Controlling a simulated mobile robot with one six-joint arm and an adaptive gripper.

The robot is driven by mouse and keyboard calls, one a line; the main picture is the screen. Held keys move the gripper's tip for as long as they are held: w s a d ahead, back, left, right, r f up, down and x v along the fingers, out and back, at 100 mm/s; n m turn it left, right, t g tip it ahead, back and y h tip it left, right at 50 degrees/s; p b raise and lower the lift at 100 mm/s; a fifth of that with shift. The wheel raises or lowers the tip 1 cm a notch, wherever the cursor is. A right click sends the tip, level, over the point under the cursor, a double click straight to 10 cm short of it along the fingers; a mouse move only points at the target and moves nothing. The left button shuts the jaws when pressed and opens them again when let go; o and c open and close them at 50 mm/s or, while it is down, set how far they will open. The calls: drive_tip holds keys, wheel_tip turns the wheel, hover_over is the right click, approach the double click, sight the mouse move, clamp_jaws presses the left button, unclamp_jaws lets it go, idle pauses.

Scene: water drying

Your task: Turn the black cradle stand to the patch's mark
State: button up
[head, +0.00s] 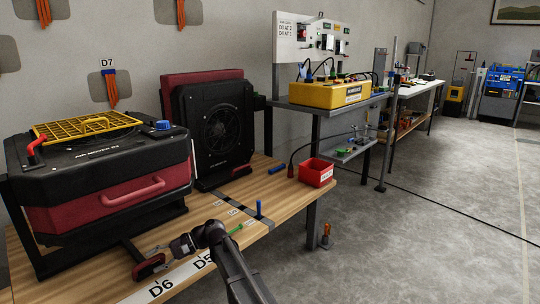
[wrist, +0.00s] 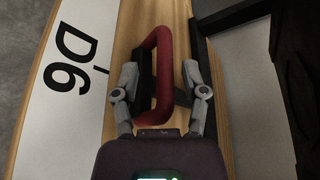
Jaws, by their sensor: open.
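The black cradle stand (head: 48,262) holds a large red and black machine (head: 110,192) at the left of the wooden bench. A black bar runs from under it to a red loop handle (head: 150,266) near the bench's front edge. My gripper (head: 172,250) is at this handle. In the wrist view my gripper (wrist: 160,78) is open, with one finger on each side of the red loop (wrist: 163,60); I cannot tell whether either touches. A white strip marked D6 (head: 161,288) and D5 lies along the edge. A grey wall patch (head: 110,90) with orange strands is labelled D7.
A second black machine with a fan (head: 215,125) stands behind on the bench. A red bin (head: 316,172), a blue upright peg (head: 259,207) and a green-tipped tool (head: 238,229) are to the right. Open floor (head: 440,210) lies right of the bench.

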drive_tip(key=s+d+r+t+h+p, duration=0.1)
drive_tip(key=s+d+t+h+p, duration=0.3)
drive_tip(key=d, duration=1.4)
drive_tip(key=s+d+r+t+h+p, duration=0.1)
drive_tip(key=d+h+p, duration=0.5)
drive_tip(key=d, duration=1.1)
drive_tip(key=s+d+r+t+h+p, duration=0.1)
drive_tip(key=s+d+t+h+p, duration=0.35)
drive_tip(key=d, duration=1.35)
wheel_tip(320, 180, up, 37)
drive_tip(key=w+g+y+p, duration=0.1)
drive_tip(key=w+g+p, duration=0.1)
drive_tip(key=p, duration=3.7)
drive_tip(key=shift+a+r, duration=0.15)
drive_tip(key=shift+a, duration=0.05)
